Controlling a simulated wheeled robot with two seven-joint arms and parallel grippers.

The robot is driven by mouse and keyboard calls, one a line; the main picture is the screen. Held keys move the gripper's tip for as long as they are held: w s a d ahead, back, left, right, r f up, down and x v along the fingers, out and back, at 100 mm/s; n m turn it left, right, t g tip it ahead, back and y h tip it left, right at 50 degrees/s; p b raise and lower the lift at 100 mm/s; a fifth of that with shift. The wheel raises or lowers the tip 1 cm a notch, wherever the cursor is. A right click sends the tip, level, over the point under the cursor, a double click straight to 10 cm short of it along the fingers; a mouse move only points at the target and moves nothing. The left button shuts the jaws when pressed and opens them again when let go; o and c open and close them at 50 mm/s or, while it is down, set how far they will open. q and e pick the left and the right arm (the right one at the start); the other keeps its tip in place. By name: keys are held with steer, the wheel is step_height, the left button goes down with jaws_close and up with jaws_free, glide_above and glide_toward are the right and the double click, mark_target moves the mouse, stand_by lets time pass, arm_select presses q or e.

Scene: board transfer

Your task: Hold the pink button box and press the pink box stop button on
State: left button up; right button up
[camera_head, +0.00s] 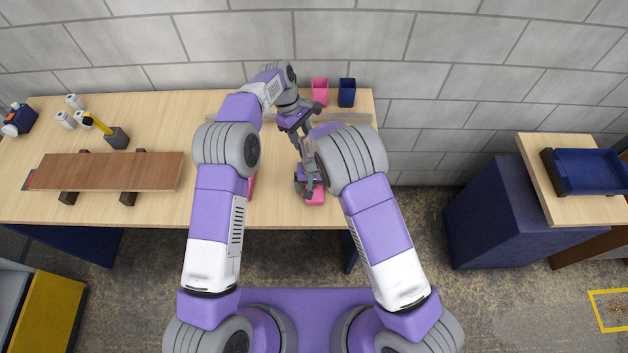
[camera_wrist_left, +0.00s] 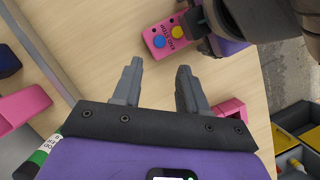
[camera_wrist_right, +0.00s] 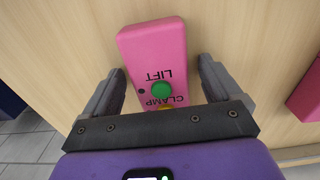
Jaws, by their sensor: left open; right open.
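The pink button box (camera_head: 314,197) lies on the wooden table near its front edge, partly under my right gripper (camera_head: 308,184). In the right wrist view the box (camera_wrist_right: 150,44) lies between the two open fingers, with a green button by "LIFT" and a yellow one by "CLAMP". The left wrist view shows the box (camera_wrist_left: 151,34) with a blue button (camera_wrist_left: 160,41) and a yellow button (camera_wrist_left: 177,32); my right gripper covers part of it. My left gripper (camera_head: 303,143) is open and empty, farther back on the table, apart from the box.
A pink bin (camera_head: 320,84) and a blue bin (camera_head: 347,86) stand at the table's back. A brown board (camera_head: 110,171) rests on dark supports at the left. Another pink object (camera_head: 252,187) is partly hidden by my left arm. My arms are close together.

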steer(key=c, duration=1.2)
arm_select(q)
jaws_close()
stand_by(0.5)
stand_by(0.6)
